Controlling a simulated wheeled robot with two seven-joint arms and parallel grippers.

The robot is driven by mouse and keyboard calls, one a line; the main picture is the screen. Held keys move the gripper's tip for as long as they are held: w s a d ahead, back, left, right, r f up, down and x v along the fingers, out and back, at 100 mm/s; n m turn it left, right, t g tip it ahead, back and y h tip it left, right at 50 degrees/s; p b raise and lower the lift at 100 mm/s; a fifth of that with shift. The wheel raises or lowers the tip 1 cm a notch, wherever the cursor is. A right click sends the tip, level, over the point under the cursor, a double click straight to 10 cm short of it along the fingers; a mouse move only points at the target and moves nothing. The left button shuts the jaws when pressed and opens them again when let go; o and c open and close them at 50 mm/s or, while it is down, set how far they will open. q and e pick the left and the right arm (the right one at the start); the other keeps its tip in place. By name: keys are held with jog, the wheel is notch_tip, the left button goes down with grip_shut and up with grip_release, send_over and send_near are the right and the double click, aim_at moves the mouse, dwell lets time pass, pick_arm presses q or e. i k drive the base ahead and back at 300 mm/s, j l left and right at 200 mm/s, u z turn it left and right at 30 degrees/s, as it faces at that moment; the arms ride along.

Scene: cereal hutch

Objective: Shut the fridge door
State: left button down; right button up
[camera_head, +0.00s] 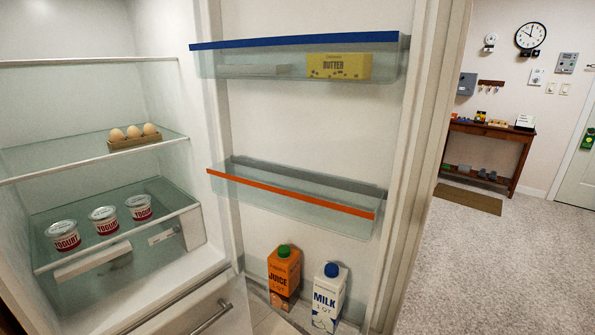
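The fridge door (300,130) stands open, its inner face toward me, to the right of the open fridge compartment (65,100). An upper door shelf with a blue edge holds a yellow butter box (339,67). A middle door shelf (290,200) with an orange edge looks empty. An orange juice carton (284,278) and a white milk carton (327,300) stand low by the door; what bears them is partly cut off by the frame. Neither of my grippers is in view.
Inside the fridge, eggs (134,137) sit on a glass shelf and yogurt cups (103,220) on a lower one. A drawer handle (212,318) shows at the bottom. A wooden console table (490,140) stands far right. The carpet (490,260) right of the door is clear.

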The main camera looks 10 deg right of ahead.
aim_at(392, 136)
jog(key=k+u, duration=0.45)
jog(key=k+j+u, duration=0.2)
jog(key=u, duration=0.25)
jog(key=k+j+u, duration=0.3)
jog(key=u, duration=0.2)
jog(key=l+u, duration=0.15)
jog(key=l, duration=0.5)
jog(key=l+u, duration=0.2)
jog(key=l, duration=0.45)
jog(key=l+u, duration=0.15)
jog(key=l, duration=0.55)
jog(key=l+u, duration=0.15)
jog(key=l, duration=0.5)
jog(key=k+l+u, duration=0.2)
jog(key=l, duration=0.4)
jog(key=k+l, duration=0.1)
jog(key=l, duration=0.95)
jog(key=k+l, duration=0.15)
jog(key=l, duration=0.85)
jog(key=k, duration=0.1)
